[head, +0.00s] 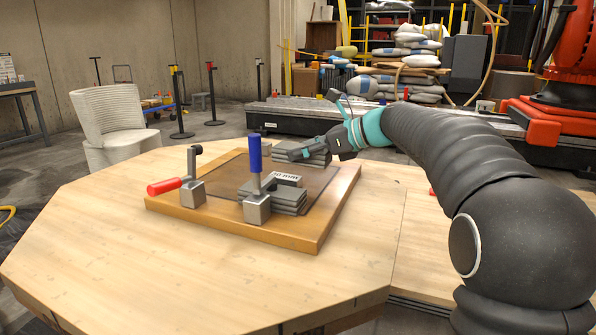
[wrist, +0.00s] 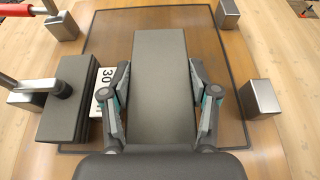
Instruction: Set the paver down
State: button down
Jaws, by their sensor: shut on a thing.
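My gripper (wrist: 160,72) is shut on a grey rectangular paver (wrist: 160,95), with one finger against each long side in the wrist view. In the head view my gripper (head: 308,154) is at the far side of a wooden board, at a pile of grey slabs (head: 313,162). I cannot tell whether the held paver touches slabs below it; it hides what lies under it. A second stack of grey pavers (head: 288,200) sits near the front, under the blue-handled clamp (head: 255,155). That stack is on the left in the wrist view (wrist: 88,100).
The wooden board (head: 300,236) carries a dark outlined plate, metal corner blocks (wrist: 260,98) and a red-handled clamp (head: 165,186). A white label with black lettering (head: 286,179) lies between the stacks.

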aim_at(329, 160)
jog(key=shift+w+a+f, duration=0.15)
jog(key=shift+a+f, duration=0.1)
jog(key=shift+a, duration=0.35)
jog(key=shift+f, duration=0.2)
jog(key=shift+f+b, duration=0.45)
jog(key=shift+f, duration=1.35)
jog(key=shift+f, duration=0.1)
jog(key=c, duration=0.6)
grip_release()
jog(key=shift+f, duration=0.1)
jog(key=shift+d+r, duration=0.1)
jog(key=shift+r, duration=0.1)
jog(key=p+v, duration=0.1)
jog(key=v, duration=1.1)
